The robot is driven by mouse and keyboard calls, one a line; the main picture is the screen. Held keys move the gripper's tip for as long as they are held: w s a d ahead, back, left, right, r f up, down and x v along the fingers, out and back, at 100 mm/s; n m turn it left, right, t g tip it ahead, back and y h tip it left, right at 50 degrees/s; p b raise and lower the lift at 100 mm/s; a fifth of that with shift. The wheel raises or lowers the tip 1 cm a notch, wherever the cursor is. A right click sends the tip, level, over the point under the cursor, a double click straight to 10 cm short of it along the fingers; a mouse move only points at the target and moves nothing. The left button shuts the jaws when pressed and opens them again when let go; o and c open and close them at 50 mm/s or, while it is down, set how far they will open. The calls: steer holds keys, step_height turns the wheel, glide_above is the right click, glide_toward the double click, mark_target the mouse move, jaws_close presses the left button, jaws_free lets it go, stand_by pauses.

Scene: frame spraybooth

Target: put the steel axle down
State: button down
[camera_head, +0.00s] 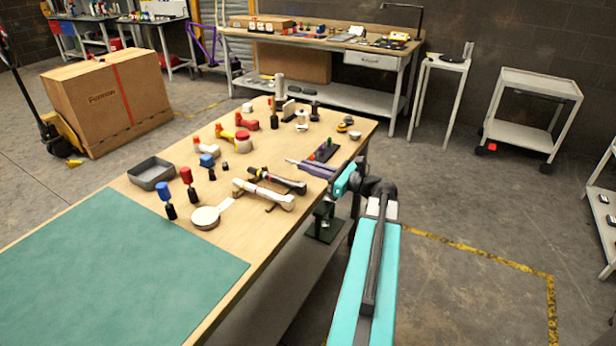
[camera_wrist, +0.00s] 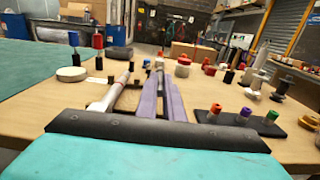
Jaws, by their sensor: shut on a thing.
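My gripper (camera_head: 306,166) reaches over the right edge of the wooden workbench, its long purple fingers pointing left and inward. It is shut on the steel axle, a slim grey piece whose end (camera_head: 290,161) shows just past the fingertips. In the wrist view, my gripper (camera_wrist: 160,88) points away from the camera, and the grey axle end (camera_wrist: 159,64) shows at the fingertips. The fingers hide most of the axle. I cannot tell whether it touches the bench or is held just above it.
A dark block with coloured handles (camera_head: 325,152) is close on the other side. A round white dish (camera_head: 205,217), grey tray (camera_head: 152,171) and several bottles stand farther left. The green mat (camera_head: 120,270) is bare.

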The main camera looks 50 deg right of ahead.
steer(key=shift+f, duration=0.1)
steer(key=shift+f+p, duration=0.35)
steer(key=shift+f, duration=1.3)
steer(key=shift+f, duration=0.6)
steer(key=c, duration=1.9)
jaws_free()
steer(key=shift+r, duration=0.15)
steer(key=shift+r, duration=0.55)
steer(key=shift+s+d+f, duration=0.1)
steer(key=shift+s, duration=0.25)
steer(key=b+v, duration=0.2)
steer(key=v, duration=0.9)
steer(key=shift+s, duration=0.15)
